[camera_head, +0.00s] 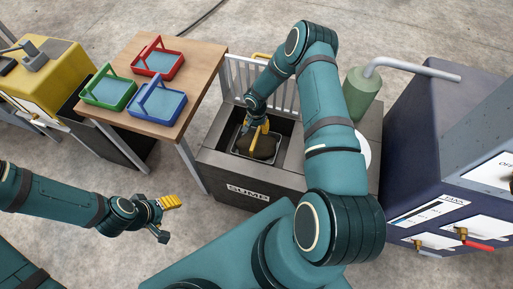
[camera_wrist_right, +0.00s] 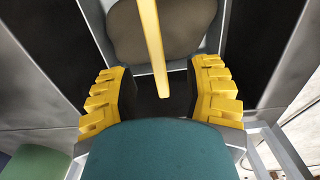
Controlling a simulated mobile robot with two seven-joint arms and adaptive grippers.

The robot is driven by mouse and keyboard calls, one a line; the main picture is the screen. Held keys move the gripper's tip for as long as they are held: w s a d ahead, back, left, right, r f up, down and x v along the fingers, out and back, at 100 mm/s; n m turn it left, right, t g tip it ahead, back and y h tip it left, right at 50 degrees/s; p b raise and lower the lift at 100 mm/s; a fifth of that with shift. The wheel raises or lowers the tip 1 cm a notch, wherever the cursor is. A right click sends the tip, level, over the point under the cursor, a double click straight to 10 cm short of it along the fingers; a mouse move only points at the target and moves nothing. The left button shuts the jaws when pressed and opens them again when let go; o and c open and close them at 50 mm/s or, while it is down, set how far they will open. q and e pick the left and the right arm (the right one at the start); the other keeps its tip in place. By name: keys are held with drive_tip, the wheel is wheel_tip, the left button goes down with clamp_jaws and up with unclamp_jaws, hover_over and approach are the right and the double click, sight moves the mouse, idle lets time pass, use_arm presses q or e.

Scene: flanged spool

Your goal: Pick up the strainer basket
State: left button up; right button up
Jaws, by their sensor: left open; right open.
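The strainer basket (camera_head: 236,151) sits inside the sump's open well, with a dark brown mass in it and a yellow bar handle standing above. In the right wrist view the handle (camera_wrist_right: 153,50) runs between the two yellow-padded fingers of my right gripper (camera_wrist_right: 160,88), with a gap on each side. My right gripper (camera_head: 257,124) is open, low over the basket, and partly hides it in the head view. My left gripper (camera_head: 166,218) is open and empty, over the floor at lower left, far from the basket.
The sump box (camera_head: 248,190) has dark well walls close around the basket. A wooden table (camera_head: 199,66) at left holds red, green and blue handled trays. A green bottle (camera_head: 361,93) with a grey pipe and a dark blue tank (camera_head: 428,150) stand at right.

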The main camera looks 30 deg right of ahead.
sight(257, 134)
drive_tip(key=f, duration=0.2)
drive_tip(key=f+b, duration=0.1)
drive_tip(key=f, duration=0.3)
drive_tip(key=shift+s+a+f, duration=0.1)
drive_tip(key=shift+s+f, duration=0.15)
drive_tip(key=shift+s, duration=0.1)
drive_tip(key=shift+c, duration=0.4)
clamp_jaws()
